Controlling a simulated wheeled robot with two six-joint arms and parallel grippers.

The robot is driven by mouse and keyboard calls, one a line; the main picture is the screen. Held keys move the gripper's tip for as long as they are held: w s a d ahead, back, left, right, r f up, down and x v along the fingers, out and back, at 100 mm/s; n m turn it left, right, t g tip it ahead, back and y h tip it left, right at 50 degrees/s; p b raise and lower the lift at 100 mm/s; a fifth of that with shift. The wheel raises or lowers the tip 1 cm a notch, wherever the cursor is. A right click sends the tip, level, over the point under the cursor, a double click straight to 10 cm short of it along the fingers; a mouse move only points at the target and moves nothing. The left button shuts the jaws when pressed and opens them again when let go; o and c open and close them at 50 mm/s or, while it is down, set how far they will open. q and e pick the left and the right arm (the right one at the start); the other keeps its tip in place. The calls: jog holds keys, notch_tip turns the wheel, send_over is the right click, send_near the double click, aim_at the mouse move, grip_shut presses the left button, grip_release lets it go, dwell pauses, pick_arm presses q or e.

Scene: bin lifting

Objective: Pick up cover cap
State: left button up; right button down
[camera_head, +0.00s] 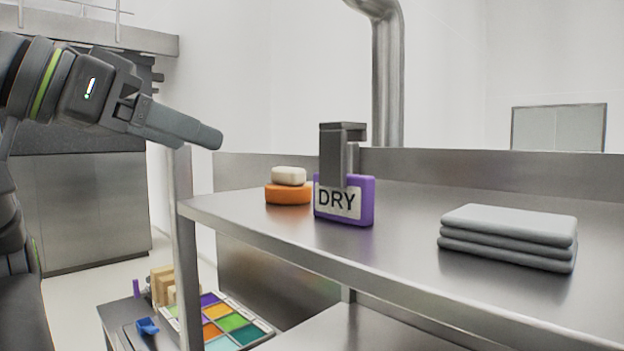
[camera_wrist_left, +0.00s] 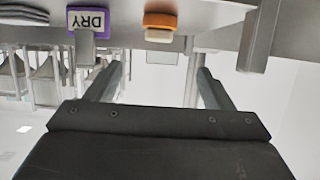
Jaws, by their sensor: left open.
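My left gripper (camera_head: 212,138) reaches in from the left in the head view, in the air above the left end of the steel table. Its two fingers stand apart with nothing between them in the left wrist view (camera_wrist_left: 160,75). No thing is clearly recognisable as the cover cap. An orange round piece (camera_head: 288,194) with a white rounded piece (camera_head: 289,176) on top sits on the table, below and right of the gripper. A small blue piece (camera_head: 147,326) lies low at the left. My right gripper is not in view.
A purple DRY sign (camera_head: 364,201) with a grey metal holder (camera_head: 343,150) stands beside the orange piece. A grey folded stack (camera_head: 508,236) lies on the steel table (camera_head: 400,245) at right. Below left are a tray of coloured squares (camera_head: 222,320) and tan blocks (camera_head: 162,284).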

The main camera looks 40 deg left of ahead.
pick_arm(q)
jog(key=b, duration=0.1)
send_near(281, 175)
jog(key=x, duration=0.6)
jog(key=shift+w+a, duration=0.1)
jog(key=shift+w, duration=0.15)
jog(key=p+x, duration=0.1)
jog(key=x, duration=0.3)
jog(key=shift+w, duration=0.25)
jog(key=shift+w+f, duration=0.2)
jog(key=shift+w, duration=0.15)
jog(key=shift+s, duration=0.2)
jog(key=shift+c, duration=0.2)
jog(key=shift+r, duration=0.1)
jog(key=shift+c, duration=1.3)
jog(key=shift+d, duration=0.2)
jog(key=c, duration=0.7)
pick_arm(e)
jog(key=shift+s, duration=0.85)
pick_arm(q)
jog(key=shift+c, duration=0.2)
